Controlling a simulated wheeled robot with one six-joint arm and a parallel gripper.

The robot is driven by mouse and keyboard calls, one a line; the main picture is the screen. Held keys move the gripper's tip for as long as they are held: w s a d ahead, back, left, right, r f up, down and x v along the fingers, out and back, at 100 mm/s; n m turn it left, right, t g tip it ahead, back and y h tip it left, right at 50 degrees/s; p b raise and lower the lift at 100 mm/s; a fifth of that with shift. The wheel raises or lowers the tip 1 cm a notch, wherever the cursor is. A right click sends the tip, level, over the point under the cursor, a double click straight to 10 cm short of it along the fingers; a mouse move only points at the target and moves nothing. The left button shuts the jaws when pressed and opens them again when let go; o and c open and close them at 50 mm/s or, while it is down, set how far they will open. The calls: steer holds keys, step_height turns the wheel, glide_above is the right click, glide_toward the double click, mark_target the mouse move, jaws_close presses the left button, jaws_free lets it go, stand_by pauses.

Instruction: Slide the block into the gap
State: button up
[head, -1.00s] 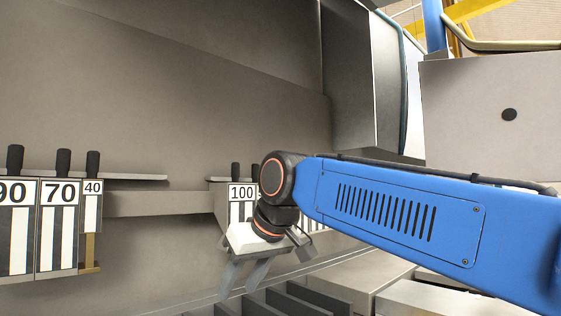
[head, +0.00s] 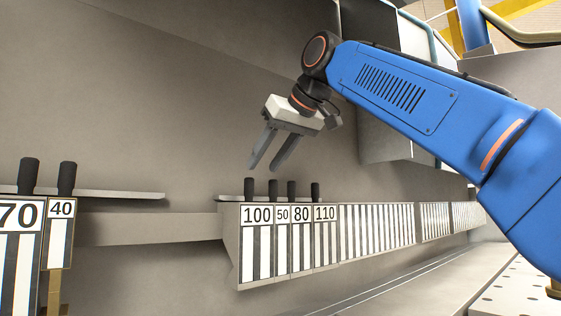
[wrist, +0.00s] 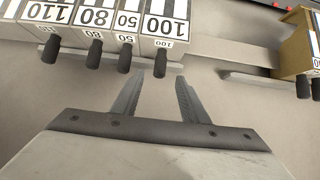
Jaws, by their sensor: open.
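Several striped, numbered blocks with black knobs hang on a rail. On the right are the 100 block (head: 257,245), the 50 block (head: 282,250), the 80 block (head: 301,248) and the 110 block (head: 325,245). On the left are the 70 block (head: 18,250) and the 40 block (head: 60,235). An empty gap (head: 148,229) lies between the 40 and 100 blocks. My gripper (head: 264,168) is open and empty above the right group, its fingers apart from the knobs. The wrist view shows my open fingers (wrist: 157,92) near the knobs of the 100 and 50 blocks.
A long striped row (head: 375,235) continues right of the 110 block. A thin ledge (head: 120,194) runs behind the left knobs. A large grey wall (head: 130,100) stands behind, and a grey machine housing (head: 385,120) is at the right. The space around my fingers is clear.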

mark_target(252, 183)
steer(key=shift+x, duration=4.9)
jaws_close()
